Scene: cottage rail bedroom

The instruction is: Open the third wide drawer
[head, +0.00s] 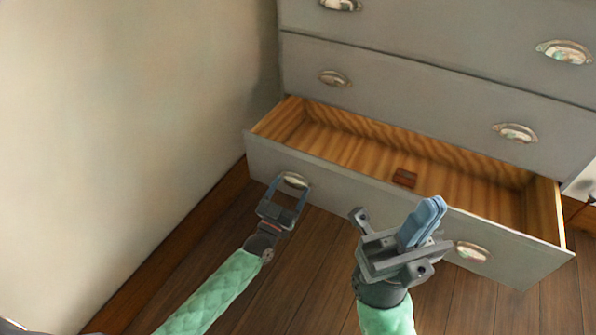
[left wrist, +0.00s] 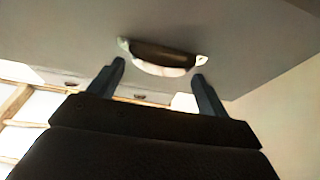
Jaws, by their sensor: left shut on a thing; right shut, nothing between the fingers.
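The lowest wide drawer in view (head: 350,186) is pulled well out of the grey dresser, its wooden inside showing. Its front has two metal cup handles, the left one (head: 295,181) and the right one (head: 470,251). My left gripper (head: 288,187) is at the left handle, its fingers shut on it from either side. The left wrist view also shows this handle (left wrist: 163,57) between the fingertips. My right gripper (head: 430,215) is shut and empty, in front of the drawer front towards its right handle.
The closed drawer above (head: 420,105) has two cup handles. A cream wall (head: 130,110) stands close on the left. Bare wooden floor (head: 310,270) lies in front.

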